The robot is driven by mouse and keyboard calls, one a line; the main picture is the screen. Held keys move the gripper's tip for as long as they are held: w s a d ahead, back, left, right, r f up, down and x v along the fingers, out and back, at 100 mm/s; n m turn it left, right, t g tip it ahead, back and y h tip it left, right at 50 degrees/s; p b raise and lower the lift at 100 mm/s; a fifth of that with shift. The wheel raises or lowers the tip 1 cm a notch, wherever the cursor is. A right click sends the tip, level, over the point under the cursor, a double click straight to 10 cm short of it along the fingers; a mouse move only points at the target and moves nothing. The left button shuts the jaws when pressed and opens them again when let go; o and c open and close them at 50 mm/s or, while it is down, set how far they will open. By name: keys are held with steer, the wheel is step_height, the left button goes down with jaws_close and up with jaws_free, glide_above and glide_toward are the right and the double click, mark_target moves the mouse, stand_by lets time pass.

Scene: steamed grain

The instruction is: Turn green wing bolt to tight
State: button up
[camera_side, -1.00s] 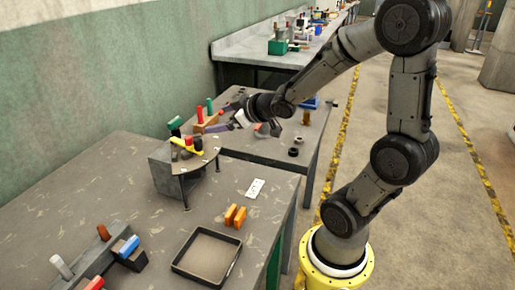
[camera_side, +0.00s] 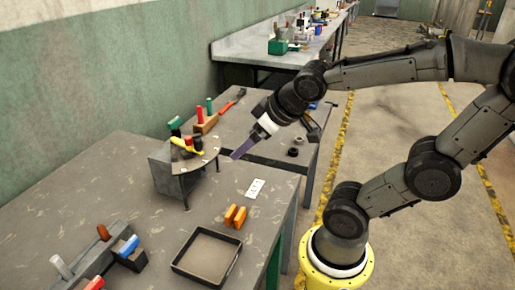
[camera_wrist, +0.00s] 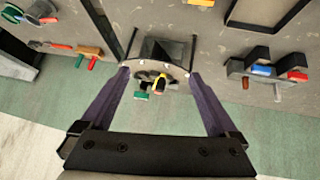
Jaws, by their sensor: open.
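A small green piece (camera_side: 175,122), which looks like the green wing bolt, is at the back left of a grey fixture (camera_side: 164,173) with a curved plate on legs.
A black-rimmed tray (camera_side: 177,266), orange blocks (camera_side: 235,216) and a white card (camera_side: 255,188) are on the front table. A rack with coloured handles (camera_side: 104,256) stands at front left. A wooden block (camera_side: 206,124) with red and green handles stands behind the fixture.

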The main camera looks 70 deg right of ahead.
steer(key=shift+s+a+f+g+y, duration=0.1)
steer(key=shift+s+a+g+y, duration=0.1)
steer(key=shift+s+a, duration=0.5)
steer(key=shift+s+a+g+y, duration=0.1)
steer(key=shift+s+a+y, duration=0.1)
steer(key=shift+s+a, duration=0.45)
steer(key=shift+s+d, duration=0.15)
steer(key=shift+d, duration=0.05)
steer(key=shift+n+g+y, duration=0.4)
steer(key=shift+g+y, duration=0.1)
steer(key=shift+y, duration=0.2)
steer(key=s+a, duration=0.1)
steer(key=s, duration=0.1)
steer(key=s+a, duration=0.2)
steer(key=shift+s+f, duration=0.15)
steer(key=shift+s, duration=0.05)
